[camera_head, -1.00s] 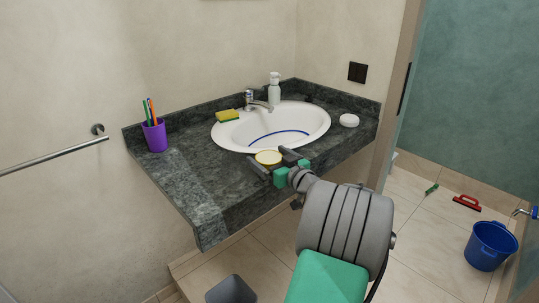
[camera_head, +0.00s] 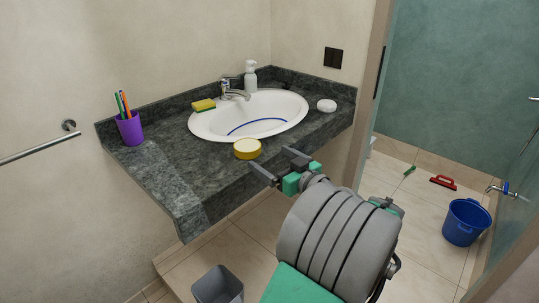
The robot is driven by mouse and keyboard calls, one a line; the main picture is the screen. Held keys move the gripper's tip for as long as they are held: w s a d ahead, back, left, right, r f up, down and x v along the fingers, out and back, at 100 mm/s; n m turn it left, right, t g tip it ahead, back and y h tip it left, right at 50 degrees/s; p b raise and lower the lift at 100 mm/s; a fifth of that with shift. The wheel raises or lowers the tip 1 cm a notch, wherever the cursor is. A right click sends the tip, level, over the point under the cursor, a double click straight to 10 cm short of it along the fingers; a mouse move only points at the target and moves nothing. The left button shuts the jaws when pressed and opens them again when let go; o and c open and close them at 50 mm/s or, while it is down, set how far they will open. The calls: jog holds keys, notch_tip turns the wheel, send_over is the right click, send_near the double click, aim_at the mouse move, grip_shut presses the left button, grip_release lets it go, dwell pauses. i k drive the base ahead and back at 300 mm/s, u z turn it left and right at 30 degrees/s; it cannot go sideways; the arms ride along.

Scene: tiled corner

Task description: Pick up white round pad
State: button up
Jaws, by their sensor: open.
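A white round pad (camera_head: 326,105) lies on the dark stone counter, to the right of the sink. My gripper (camera_head: 274,162) is open and empty at the counter's front edge, in front of the sink. It is to the left of the pad and nearer to me, well apart from it. A round yellow tin with a pale top (camera_head: 247,148) sits on the counter just beyond the fingers, apart from them.
The white sink (camera_head: 200,124) holds a blue curved line and has a chrome tap (camera_head: 235,92) behind it. A soap bottle (camera_head: 250,76), a yellow-green sponge (camera_head: 203,105) and a purple cup (camera_head: 130,129) with brushes stand around it. A grey bin (camera_head: 218,287) and blue bucket (camera_head: 466,222) are on the floor.

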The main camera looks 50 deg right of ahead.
aim_at(326, 106)
jog(key=z, duration=1.9)
